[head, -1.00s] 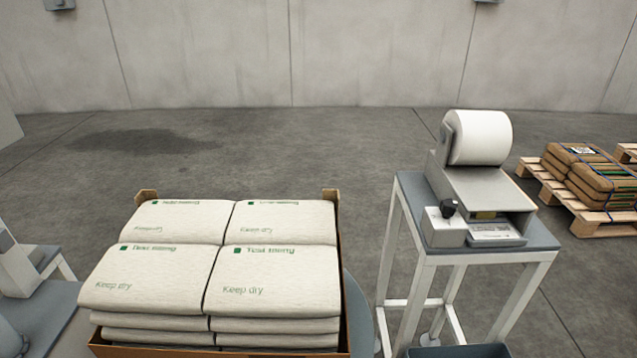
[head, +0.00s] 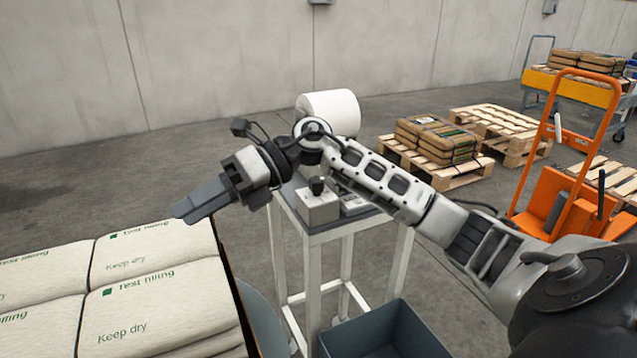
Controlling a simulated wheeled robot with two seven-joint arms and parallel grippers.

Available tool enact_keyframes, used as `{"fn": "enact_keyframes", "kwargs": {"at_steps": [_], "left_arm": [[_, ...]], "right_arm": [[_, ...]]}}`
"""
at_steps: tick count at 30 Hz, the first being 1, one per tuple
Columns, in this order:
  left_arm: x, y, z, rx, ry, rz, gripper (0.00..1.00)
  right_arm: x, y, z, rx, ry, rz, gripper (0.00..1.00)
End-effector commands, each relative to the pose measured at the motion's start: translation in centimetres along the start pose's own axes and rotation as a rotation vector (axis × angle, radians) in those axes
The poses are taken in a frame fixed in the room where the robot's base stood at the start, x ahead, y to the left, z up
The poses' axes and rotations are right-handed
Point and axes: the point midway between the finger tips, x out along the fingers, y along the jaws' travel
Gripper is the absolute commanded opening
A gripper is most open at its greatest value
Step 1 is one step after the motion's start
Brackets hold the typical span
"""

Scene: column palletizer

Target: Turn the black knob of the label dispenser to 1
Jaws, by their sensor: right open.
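The label dispenser (head: 318,207) stands on a small white-legged table, with a white label roll (head: 335,108) on top. Its black knob (head: 317,185) sits on the grey box at the front left; its setting is too small to read. My right arm crosses in front of the dispenser and hides much of its body. My right gripper (head: 188,212) is open and empty, left of the knob, pointing left above the edge of the stacked sacks. My left gripper is not in view.
A grey bin (head: 385,335) stands below the dispenser table (head: 345,226). Pallets with brown sacks (head: 437,140) and an orange pallet truck (head: 560,200) stand to the right. The floor behind is clear.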

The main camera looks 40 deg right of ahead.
Motion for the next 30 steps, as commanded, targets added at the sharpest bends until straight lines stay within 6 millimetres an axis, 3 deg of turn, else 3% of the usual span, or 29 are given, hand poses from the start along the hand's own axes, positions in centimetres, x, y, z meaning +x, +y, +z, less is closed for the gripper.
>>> {"fn": "enact_keyframes", "kwargs": {"at_steps": [1,3,6,9,12,17,30], "left_arm": [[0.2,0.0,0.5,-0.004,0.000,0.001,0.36],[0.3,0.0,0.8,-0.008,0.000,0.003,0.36],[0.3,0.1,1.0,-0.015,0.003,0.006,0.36],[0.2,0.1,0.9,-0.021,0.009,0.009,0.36],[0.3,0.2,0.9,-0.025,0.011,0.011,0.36],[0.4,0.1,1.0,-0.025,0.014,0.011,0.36],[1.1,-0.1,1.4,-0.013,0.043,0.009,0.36]], "right_arm": [[-3.7,-1.1,1.1,-0.113,0.097,-0.157,0.51],[-9.0,-2.1,1.9,-0.198,0.222,-0.360,0.51],[-16.9,-2.3,2.6,-0.230,0.347,-0.613,0.51],[-23.2,-1.4,2.6,-0.199,0.417,-0.792,0.51],[-27.2,-0.4,2.2,-0.159,0.453,-0.896,0.51],[-28.8,-0.4,1.6,-0.130,0.474,-0.945,0.51],[-24.4,-7.3,-1.4,-0.131,0.476,-0.940,0.51]]}}
